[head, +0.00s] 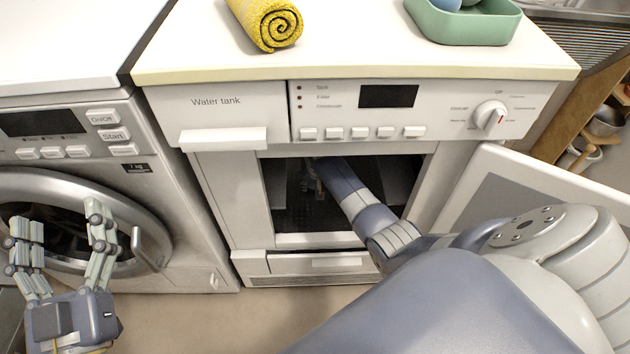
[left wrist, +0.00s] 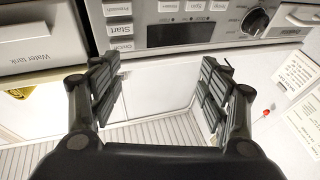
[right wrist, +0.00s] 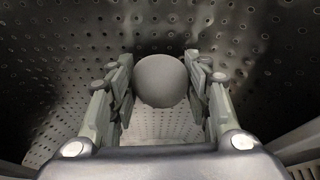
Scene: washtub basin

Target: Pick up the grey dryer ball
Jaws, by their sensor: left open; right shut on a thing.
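The grey dryer ball (right wrist: 162,80) is held between the two fingers of my right gripper (right wrist: 160,92), inside the perforated metal drum, in the right wrist view. The fingers press on its left and right sides. In the head view my right arm reaches through the open dryer front (head: 300,240), and the gripper (head: 313,181) is dim inside the opening; the ball cannot be made out there. My left gripper (head: 62,230) is open and empty in front of the washing machine door. Its parted fingers (left wrist: 160,90) also show in the left wrist view.
The dryer door (head: 545,200) stands open at the right. A rolled yellow towel (head: 268,22) and a green tray (head: 465,22) with balls in it lie on the dryer top. The washing machine (head: 185,215) stands at the left. A wooden shelf (head: 570,125) is at the far right.

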